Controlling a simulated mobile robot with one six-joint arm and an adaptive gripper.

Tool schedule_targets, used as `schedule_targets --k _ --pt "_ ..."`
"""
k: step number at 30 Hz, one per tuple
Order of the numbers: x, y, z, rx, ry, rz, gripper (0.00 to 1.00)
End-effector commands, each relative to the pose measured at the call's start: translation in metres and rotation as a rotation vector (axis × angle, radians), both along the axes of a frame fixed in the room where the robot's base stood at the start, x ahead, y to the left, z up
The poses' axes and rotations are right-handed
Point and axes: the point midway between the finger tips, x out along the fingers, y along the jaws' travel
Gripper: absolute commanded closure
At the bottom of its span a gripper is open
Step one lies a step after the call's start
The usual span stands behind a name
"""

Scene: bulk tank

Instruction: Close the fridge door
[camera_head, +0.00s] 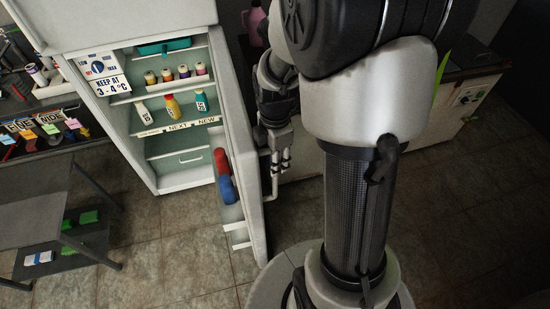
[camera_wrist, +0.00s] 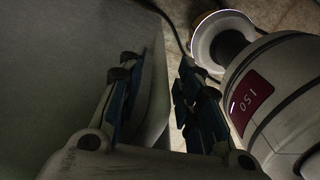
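The white fridge (camera_head: 135,95) stands at the left of the head view with its door (camera_head: 238,140) wide open. The door swings out from the fridge's right side, its shelved inner face toward the left. My gripper (camera_head: 280,164) points down beside the door's outer face, near a pale bent bar (camera_head: 272,188), which may be the handle. A large grey surface, seemingly the door (camera_wrist: 60,70), fills the left. Whether a finger touches it I cannot tell.
Bottles and jars stand on the fridge shelves; red and blue items (camera_head: 226,188) sit in the door rack. A grey table (camera_head: 32,220) stands at left front, a counter (camera_head: 440,120) behind my arm. Tiled floor (camera_head: 165,265) is clear before the fridge.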

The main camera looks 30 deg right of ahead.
Motion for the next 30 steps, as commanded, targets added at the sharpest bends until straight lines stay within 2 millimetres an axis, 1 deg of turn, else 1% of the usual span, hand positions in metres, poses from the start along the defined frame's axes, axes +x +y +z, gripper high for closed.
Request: schedule_targets --k 1,2,13,30 --pt "0.0001 0.0 0.0001 0.0 0.0 0.0 0.74" --pt "0.0001 0.0 0.0001 0.0 0.0 0.0 0.76" --pt "0.0001 0.0 0.0002 0.0 0.0 0.0 1.0" --pt "0.0006 0.001 0.0004 0.0 -0.001 0.0 1.0"
